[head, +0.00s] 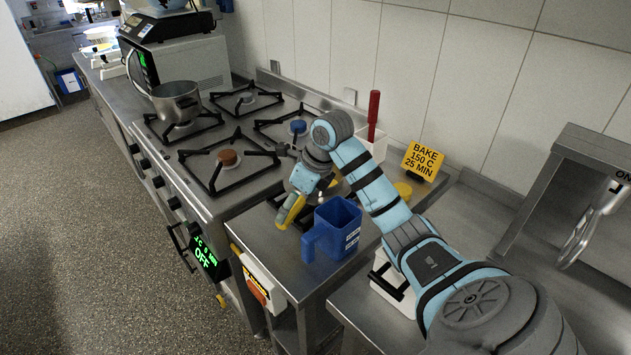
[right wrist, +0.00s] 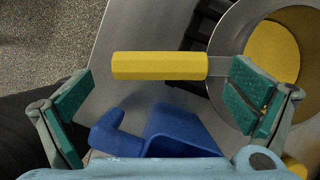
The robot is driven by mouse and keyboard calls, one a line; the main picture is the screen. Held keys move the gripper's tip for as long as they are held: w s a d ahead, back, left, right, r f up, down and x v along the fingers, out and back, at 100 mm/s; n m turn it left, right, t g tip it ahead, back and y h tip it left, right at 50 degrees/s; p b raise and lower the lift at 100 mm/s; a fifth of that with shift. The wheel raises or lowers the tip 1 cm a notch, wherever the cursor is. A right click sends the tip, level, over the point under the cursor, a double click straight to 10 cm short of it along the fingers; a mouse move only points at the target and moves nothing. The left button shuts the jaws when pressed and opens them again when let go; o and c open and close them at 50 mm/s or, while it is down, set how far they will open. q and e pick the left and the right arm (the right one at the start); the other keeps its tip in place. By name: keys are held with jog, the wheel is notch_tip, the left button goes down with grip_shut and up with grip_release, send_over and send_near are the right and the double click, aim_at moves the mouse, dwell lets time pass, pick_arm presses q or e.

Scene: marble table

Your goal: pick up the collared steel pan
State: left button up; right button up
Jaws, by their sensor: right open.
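A steel pan with a yellow handle sits by the front right of the stove. In the head view its handle (head: 291,211) sticks out toward the front, and my arm hides much of the bowl. In the right wrist view the pan's rim (right wrist: 228,62) shows at the upper right, with a yellow round surface inside. Its yellow handle (right wrist: 160,66) lies crosswise between my spread fingers. My right gripper (right wrist: 162,108) is open, pointing down over the handle, holding nothing. It also shows in the head view (head: 299,197). My left gripper is not in view.
A blue jug (head: 334,232) stands right beside the handle; it also shows below the handle in the wrist view (right wrist: 182,132). A yellow sign (head: 422,160) and a red-handled tool (head: 373,110) stand behind my arm.

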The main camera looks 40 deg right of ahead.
jog(key=shift+w+f, duration=0.25)
jog(key=shift+f, duration=0.3)
jog(key=c, duration=1.2)
jog(key=shift+r, duration=0.1)
notch_tip(320, 180, up, 5)
jog(key=shift+w+r+p, duration=0.15)
jog(key=shift+p, duration=0.2)
notch_tip(320, 180, up, 15)
jog(key=p, duration=1.3)
jog(key=shift+f, duration=0.2)
